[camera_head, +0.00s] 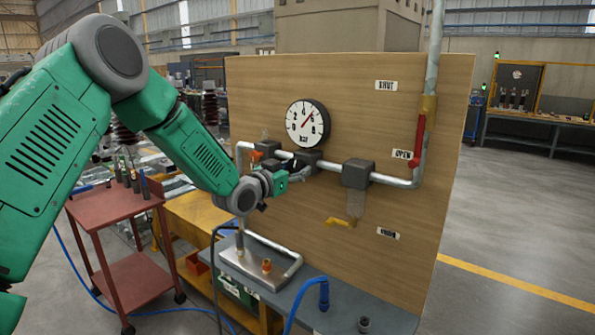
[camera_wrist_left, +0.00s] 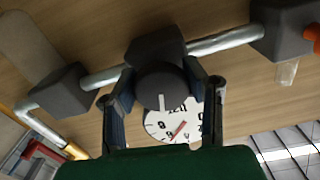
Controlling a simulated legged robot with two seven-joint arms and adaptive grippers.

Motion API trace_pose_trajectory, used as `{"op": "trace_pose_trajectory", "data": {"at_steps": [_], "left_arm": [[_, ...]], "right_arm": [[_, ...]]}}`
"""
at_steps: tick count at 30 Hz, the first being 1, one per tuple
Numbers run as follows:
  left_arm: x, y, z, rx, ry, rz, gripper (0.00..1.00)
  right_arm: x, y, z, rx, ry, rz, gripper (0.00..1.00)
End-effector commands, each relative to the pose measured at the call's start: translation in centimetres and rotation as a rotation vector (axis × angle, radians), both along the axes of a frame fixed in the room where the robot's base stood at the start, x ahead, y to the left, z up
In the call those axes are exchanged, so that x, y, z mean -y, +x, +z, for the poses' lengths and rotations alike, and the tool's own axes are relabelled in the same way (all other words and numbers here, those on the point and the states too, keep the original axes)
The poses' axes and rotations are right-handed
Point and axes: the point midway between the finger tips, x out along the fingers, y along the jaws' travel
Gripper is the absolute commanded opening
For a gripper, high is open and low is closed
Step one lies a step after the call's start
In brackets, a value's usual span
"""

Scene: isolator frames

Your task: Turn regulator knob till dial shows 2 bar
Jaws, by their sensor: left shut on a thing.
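The round white dial (camera_head: 307,124) with a black rim is on the wooden panel. Its red needle points up and right, toward about the 6; the exact reading is too small to tell. In the left wrist view the dial (camera_wrist_left: 170,126) is upside down and partly hidden. The dark regulator knob (camera_wrist_left: 161,86), with a pale mark, sits on the pipe below the dial. My left gripper (camera_head: 292,173) is at the knob, its fingers (camera_wrist_left: 163,92) on either side of it, shut on it. The head view mostly hides the knob behind the gripper. My right gripper is out of view.
A pipe (camera_head: 398,181) with dark valve blocks (camera_head: 357,173) crosses the panel. A red lever (camera_head: 418,141) stands at the right, and a yellow handle (camera_head: 340,222) hangs below. A bench (camera_head: 385,315) with a metal tray is in front; a red cart (camera_head: 115,210) stands left.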

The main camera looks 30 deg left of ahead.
Motion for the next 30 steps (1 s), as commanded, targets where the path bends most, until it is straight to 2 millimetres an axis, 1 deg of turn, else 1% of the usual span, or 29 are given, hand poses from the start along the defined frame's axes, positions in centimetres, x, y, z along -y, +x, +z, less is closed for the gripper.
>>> {"op": "trace_pose_trajectory", "data": {"at_steps": [1, 23, 24, 25, 26, 30], "left_arm": [[-0.12, 0.24, 1.03, 0.024, -0.001, 0.003, 0.11], [-0.21, 0.2, 1.01, 0.023, -0.001, 0.005, 0.11], [-0.21, 0.2, 1.01, 0.023, -0.001, 0.005, 0.47], [-0.22, 0.22, 1.0, 0.023, -0.001, 0.005, 0.57], [-0.2, 0.2, 0.95, 0.021, -0.001, 0.005, 0.63], [-0.13, 0.23, 0.59, 0.014, 0.0, 0.003, 0.63]], "right_arm": [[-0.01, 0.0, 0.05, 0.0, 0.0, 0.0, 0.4], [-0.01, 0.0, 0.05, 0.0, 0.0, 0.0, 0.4], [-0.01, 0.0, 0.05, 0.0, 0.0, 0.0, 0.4], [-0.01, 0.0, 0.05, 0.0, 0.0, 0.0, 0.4], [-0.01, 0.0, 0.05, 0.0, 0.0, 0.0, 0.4], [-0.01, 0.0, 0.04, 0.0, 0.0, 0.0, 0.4]]}}
